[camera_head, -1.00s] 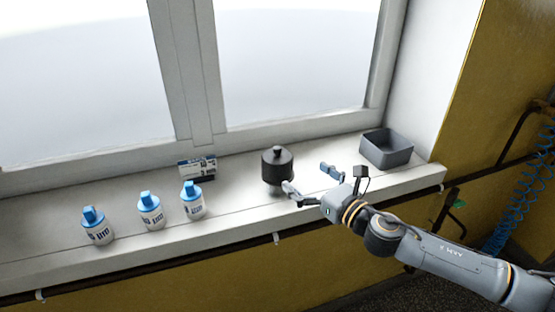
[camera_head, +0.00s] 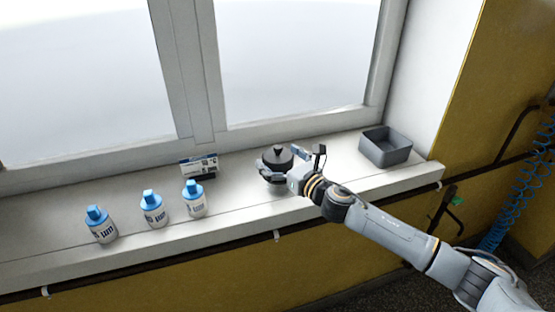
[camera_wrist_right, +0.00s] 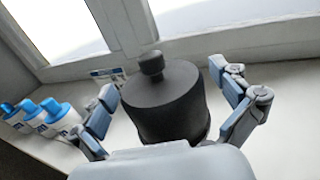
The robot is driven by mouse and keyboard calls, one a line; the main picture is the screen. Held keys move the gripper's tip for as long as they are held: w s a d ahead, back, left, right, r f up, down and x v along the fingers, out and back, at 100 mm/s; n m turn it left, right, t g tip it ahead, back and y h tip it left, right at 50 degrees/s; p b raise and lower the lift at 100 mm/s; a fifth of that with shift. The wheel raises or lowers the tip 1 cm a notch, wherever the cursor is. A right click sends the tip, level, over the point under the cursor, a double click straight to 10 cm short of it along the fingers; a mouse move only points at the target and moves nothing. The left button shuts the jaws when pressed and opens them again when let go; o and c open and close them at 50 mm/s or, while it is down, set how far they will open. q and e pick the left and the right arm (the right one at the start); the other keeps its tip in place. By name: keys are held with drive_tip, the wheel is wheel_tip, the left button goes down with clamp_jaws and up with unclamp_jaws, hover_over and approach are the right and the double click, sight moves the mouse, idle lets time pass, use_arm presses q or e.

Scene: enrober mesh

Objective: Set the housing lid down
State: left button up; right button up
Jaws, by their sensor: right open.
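The dark housing lid with a round knob (camera_head: 278,154) stands upright on the window sill (camera_head: 235,215), right of the middle of the head view. In the right wrist view the dark lid (camera_wrist_right: 165,100) fills the middle, between the two fingers. My right gripper (camera_head: 283,163) is open around it, with one finger on each side; in the right wrist view (camera_wrist_right: 170,100) gaps show between the fingers and its wall. Its lower edge is partly hidden by the gripper. My left gripper is not in view.
Several white bottles with blue caps, one of them here (camera_head: 154,209), stand left on the sill. A small printed card (camera_head: 198,166) stands behind them. A grey open bin (camera_head: 386,147) sits at the right end. The sill between lid and bin is clear.

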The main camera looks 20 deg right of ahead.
drive_tip(key=shift+c, duration=0.2)
drive_tip(key=c, duration=1)
drive_tip(key=shift+c, duration=0.8)
drive_tip(key=shift+r, duration=0.15)
